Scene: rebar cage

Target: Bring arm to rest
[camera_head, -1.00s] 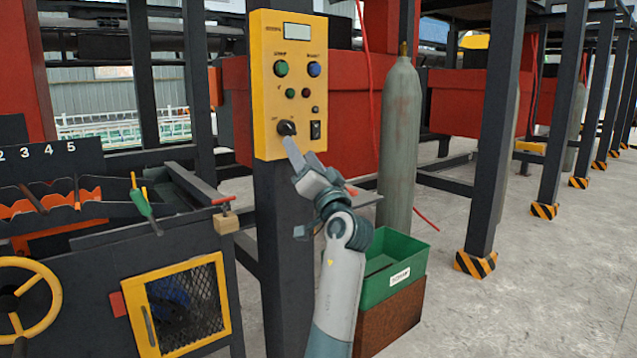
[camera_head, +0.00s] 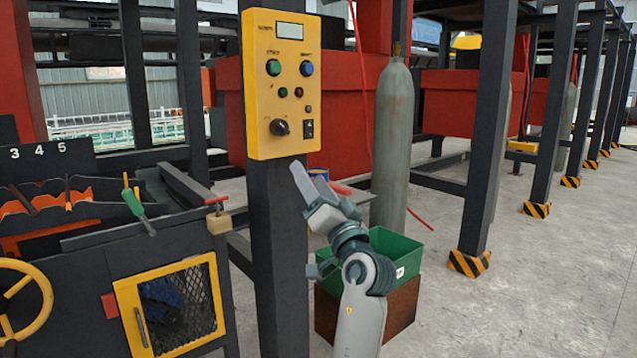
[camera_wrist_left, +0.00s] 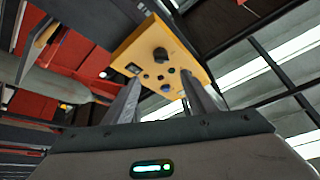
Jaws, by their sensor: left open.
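My left gripper (camera_head: 302,183) is raised in front of the dark post, just below and to the right of the lower edge of the yellow control panel (camera_head: 262,100). It is apart from the panel and holds nothing. In the left wrist view its two fingers (camera_wrist_left: 165,105) stand apart, with the panel (camera_wrist_left: 190,62) and its black knob (camera_wrist_left: 160,54) seen beyond them. The panel's black rotary knob (camera_head: 279,127) shows uncovered in the head view. My right gripper is not in view.
A green bin (camera_head: 385,262) on a brown block (camera_head: 403,308) stands behind my arm. A grey gas cylinder (camera_head: 393,140) stands behind it. A dark workbench with a yellow mesh door (camera_head: 175,305) is at left. Open concrete floor (camera_head: 540,290) lies at right.

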